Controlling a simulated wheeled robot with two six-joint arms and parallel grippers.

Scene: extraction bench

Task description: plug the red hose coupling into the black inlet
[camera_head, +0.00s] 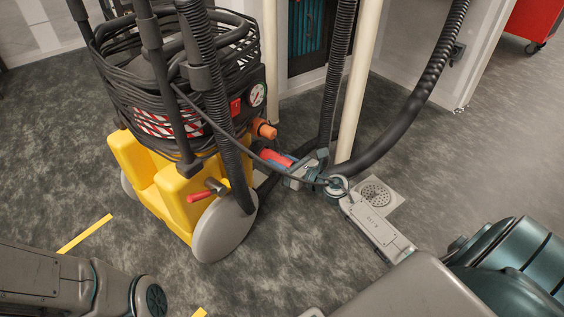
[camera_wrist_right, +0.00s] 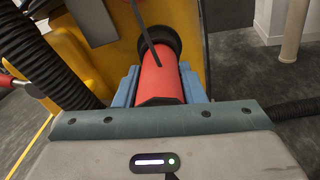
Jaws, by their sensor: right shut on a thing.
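The red hose coupling (camera_head: 277,158) is between the blue fingers of my right gripper (camera_head: 284,161), beside the yellow machine. In the right wrist view, the coupling (camera_wrist_right: 161,82) points away from me, with the right gripper (camera_wrist_right: 160,86) shut on its two sides. The black inlet (camera_wrist_right: 175,43) shows as a dark round ring on the yellow body at the coupling's far end. The two line up closely and overlap in this view; I cannot tell whether they touch or how deep the coupling sits. The inlet is hard to make out in the head view. My left gripper is out of view.
A thin dark cable (camera_wrist_right: 146,32) crosses in front of the coupling. An orange fitting (camera_head: 264,129) sticks out of the machine (camera_head: 173,196) above it. Ribbed black hoses (camera_head: 430,83) and a cream pipe (camera_head: 359,80) stand close behind. A floor drain (camera_head: 376,194) lies right of the wrist.

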